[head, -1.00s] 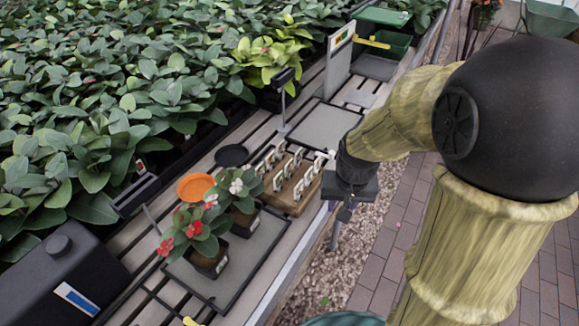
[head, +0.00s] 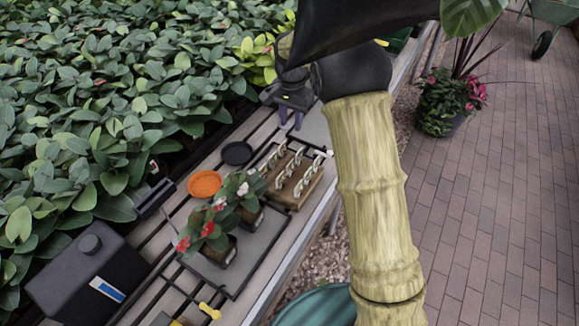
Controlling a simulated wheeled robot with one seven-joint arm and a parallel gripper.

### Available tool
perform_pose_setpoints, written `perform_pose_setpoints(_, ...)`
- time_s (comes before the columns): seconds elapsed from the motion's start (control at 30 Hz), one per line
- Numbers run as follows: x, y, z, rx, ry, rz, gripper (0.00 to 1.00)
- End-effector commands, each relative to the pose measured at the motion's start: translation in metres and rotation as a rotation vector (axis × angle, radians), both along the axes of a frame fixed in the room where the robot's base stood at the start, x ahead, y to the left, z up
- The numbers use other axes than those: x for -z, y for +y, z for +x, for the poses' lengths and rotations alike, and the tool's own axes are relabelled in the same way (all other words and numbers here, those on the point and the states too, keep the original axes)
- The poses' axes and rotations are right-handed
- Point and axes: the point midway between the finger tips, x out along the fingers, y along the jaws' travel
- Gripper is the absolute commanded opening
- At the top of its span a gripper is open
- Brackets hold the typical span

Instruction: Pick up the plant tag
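I cannot tell which one is the task's tag. My gripper (head: 291,121) points down above the bench, beyond the rack in the picture. Its two purplish fingers are apart with nothing seen between them. It does not touch the rack or the tags. My arm covers part of the bench behind the gripper.
Two potted flowers (head: 219,251) stand on a grey tray in front of the rack. An orange saucer (head: 204,184) and a black saucer (head: 236,153) lie left of it. A black canister (head: 85,275) stands at lower left. Dense leafy plants (head: 110,90) border the bench.

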Motion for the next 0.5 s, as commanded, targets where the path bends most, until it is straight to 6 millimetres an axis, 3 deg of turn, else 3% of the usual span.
perform_pose_setpoints(0.27, 0.005, 0.000, -0.001, -0.003, 0.000, 0.000, 0.31)
perform_pose_setpoints(0.5, 0.040, 0.000, -0.002, -0.004, 0.004, -0.001, 0.31)
